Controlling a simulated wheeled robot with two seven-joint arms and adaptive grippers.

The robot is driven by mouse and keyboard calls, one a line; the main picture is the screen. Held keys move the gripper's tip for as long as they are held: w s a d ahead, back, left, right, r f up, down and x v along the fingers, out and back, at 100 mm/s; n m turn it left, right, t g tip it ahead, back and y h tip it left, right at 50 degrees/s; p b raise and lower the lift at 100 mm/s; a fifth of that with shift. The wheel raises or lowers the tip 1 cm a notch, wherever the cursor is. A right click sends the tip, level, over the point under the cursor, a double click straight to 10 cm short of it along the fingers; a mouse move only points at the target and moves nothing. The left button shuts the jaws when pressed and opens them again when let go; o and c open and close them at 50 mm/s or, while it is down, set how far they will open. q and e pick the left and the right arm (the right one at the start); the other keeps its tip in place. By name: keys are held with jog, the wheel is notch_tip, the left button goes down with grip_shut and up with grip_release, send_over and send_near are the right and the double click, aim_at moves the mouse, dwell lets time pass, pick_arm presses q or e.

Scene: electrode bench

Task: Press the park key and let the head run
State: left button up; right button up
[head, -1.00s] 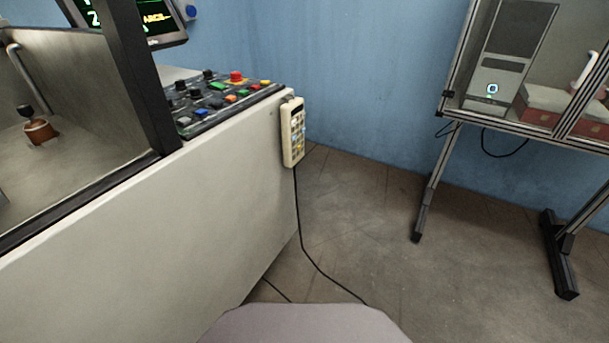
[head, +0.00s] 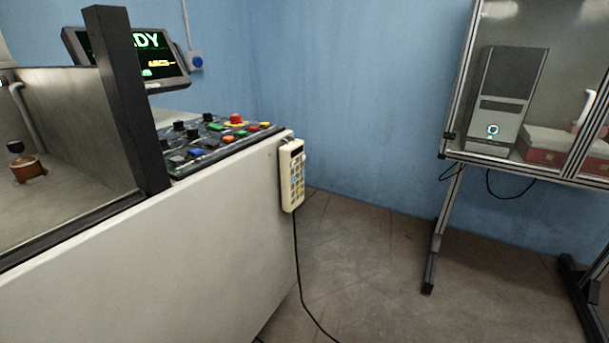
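A cream hand-held keypad (head: 292,176) with several small coloured keys hangs upright at the right end of the machine's pale side panel. Its black cable runs down to the floor. Which of its keys is the park key is too small to read. A control panel (head: 208,146) with black knobs, a red button (head: 237,119) and coloured keys lies on top of the machine. A monitor (head: 134,58) behind it shows green text ending in "DY" and yellow text. The machine's head is not clearly visible. Neither of my grippers is in view.
The machine's pale side panel (head: 150,250) fills the lower left. A dark post (head: 120,100) stands before the monitor. A glazed cabinet on a metal frame (head: 445,215) stands at right, with a grey computer tower (head: 504,100) inside. Floor between (head: 365,260) is clear except for cable.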

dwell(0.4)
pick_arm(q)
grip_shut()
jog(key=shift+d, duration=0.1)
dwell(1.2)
